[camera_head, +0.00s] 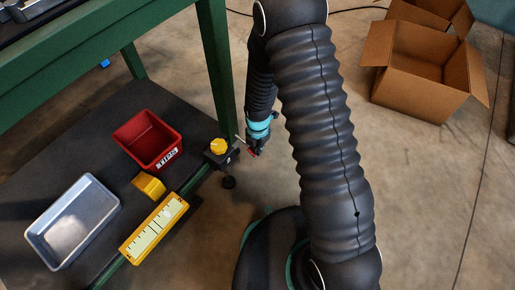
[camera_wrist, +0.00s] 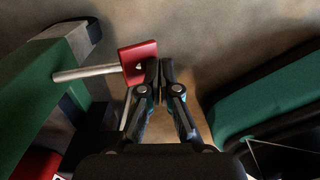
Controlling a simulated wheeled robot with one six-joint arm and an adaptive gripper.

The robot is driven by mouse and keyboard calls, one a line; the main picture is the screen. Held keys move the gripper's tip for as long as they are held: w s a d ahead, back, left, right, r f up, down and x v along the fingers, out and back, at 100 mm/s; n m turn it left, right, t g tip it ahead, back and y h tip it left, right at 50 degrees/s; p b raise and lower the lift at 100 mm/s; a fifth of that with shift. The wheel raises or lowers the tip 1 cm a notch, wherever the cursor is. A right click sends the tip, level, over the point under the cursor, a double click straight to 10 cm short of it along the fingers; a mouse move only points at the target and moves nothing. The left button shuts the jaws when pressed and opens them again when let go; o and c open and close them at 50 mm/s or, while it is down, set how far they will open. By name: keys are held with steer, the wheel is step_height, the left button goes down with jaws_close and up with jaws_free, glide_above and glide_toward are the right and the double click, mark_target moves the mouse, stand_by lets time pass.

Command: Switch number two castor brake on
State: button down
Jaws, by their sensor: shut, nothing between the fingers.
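A red tab (camera_wrist: 138,58) sits at the end of a pale metal rod (camera_wrist: 85,72) that comes out from the green frame (camera_wrist: 30,95) in the wrist view. The red tab also shows small in the head view (camera_head: 252,153). It looks like a brake lever, but I can see no number on it. My gripper (camera_wrist: 160,70) is shut and empty, with its fingertips just right of the red tab; I cannot tell whether they touch it. In the head view my gripper (camera_head: 259,147) points down beside the bench leg and partly hides the tab.
A red TIPS bin (camera_head: 165,163), grey tray (camera_head: 35,245) and yellow scale (camera_head: 155,229) lie left. Cardboard boxes (camera_head: 415,89) stand back right on the floor.

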steer(key=s+d+r+p, duration=0.1)
steer(key=s+d+r, duration=0.1)
steer(key=r, duration=0.4)
steer(key=s+d+r+p, duration=0.1)
steer(key=s+d+r, duration=0.1)
steer(key=r, duration=0.3)
steer(key=shift+d+r+p, duration=0.3)
steer(key=shift+d+r, duration=0.1)
steer(key=shift+d, duration=0.25)
steer(key=s+d+r+m+t+p, duration=0.1)
steer(key=s+d+r+m+t, duration=0.1)
steer(key=s+r+m, duration=0.3)
steer(key=s+d+r+m+t+p, duration=0.1)
steer(key=s+d+r+m, duration=0.2)
steer(key=r+m, duration=1.1)
steer(key=s+d+r+m+t+p, duration=0.2)
steer(key=s+r+m, duration=0.5)
steer(key=r, duration=1)
steer(key=shift+s+d+r+m+t, duration=0.35)
steer(key=shift+d+m, duration=0.45)
steer(key=shift+m, duration=0.4)
steer(key=shift+a, duration=0.1)
